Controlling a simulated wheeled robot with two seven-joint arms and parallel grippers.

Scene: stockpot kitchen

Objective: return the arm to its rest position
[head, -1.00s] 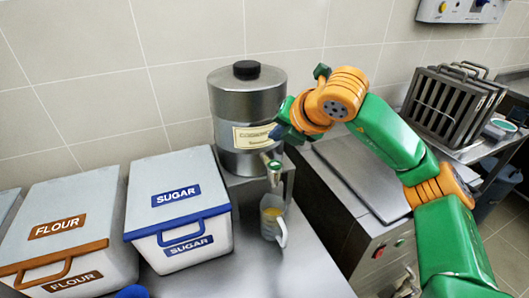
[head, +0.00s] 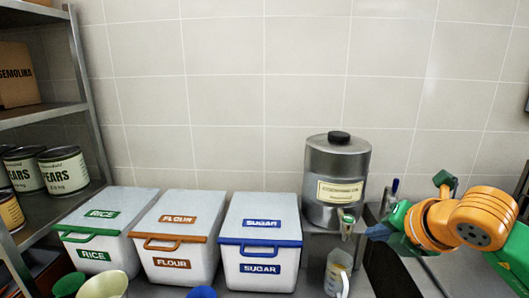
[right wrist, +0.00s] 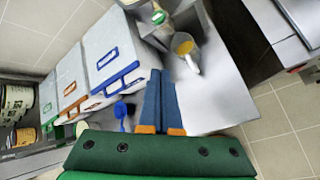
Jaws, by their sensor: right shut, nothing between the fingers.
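My right gripper (head: 378,231) is shut and empty, just right of the dispenser's tap in the head view. Its orange and green arm comes in from the right edge. In the right wrist view its two blue fingers (right wrist: 161,98) lie side by side over the steel counter, with nothing between them. My left gripper is not in view.
A steel dispenser (head: 337,180) stands left of my right gripper, with a jug (head: 338,272) below its tap holding yellow liquid. Rice (head: 92,241), flour (head: 170,255) and sugar (head: 259,252) bins line the wall. A shelf (head: 55,108) with cans stands left.

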